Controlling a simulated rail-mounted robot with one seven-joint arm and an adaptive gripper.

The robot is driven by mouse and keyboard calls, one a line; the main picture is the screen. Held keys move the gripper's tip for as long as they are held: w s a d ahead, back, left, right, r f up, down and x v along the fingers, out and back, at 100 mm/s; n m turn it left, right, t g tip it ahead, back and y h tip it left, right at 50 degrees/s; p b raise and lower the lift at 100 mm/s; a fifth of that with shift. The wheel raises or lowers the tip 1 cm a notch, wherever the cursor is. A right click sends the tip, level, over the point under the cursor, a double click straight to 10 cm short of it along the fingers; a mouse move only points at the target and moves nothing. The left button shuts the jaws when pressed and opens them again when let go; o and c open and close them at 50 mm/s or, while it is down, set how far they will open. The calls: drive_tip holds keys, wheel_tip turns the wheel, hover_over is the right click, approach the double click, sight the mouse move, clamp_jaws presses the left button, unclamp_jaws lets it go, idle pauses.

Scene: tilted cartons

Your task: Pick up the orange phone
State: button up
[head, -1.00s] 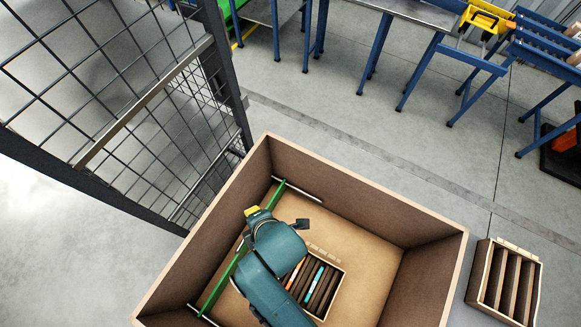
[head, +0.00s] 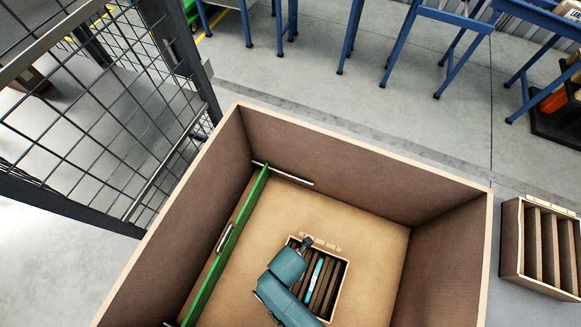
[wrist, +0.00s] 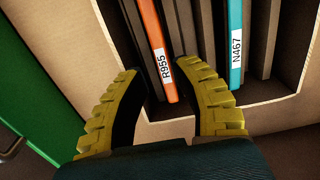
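The orange phone (wrist: 153,35), labelled R955, stands on edge in a slot of the divided carton (wrist: 255,103) in the wrist view. My gripper (wrist: 162,70) is open, with one yellow finger on each side of the phone's near end. The fingers look apart from the phone, and nothing is held. How far the fingertips are above it is hard to tell. In the head view my arm covers the orange phone and the gripper is mostly hidden.
A blue phone (wrist: 235,40), labelled N467, stands a few slots right. The carton lies inside a large brown box (head: 448,265) with high walls. A green panel (head: 227,245) runs along its left side. Another divided carton (head: 512,240) sits outside, right.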

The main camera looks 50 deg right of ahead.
drive_tip(key=f+b, duration=0.2)
drive_tip(key=f, duration=0.1)
drive_tip(key=f+b, duration=0.1)
drive_tip(key=f, duration=0.1)
drive_tip(key=shift+d+f, duration=0.1)
drive_tip(key=shift+d, duration=0.15)
drive_tip(key=shift+s, duration=0.1)
clamp_jaws()
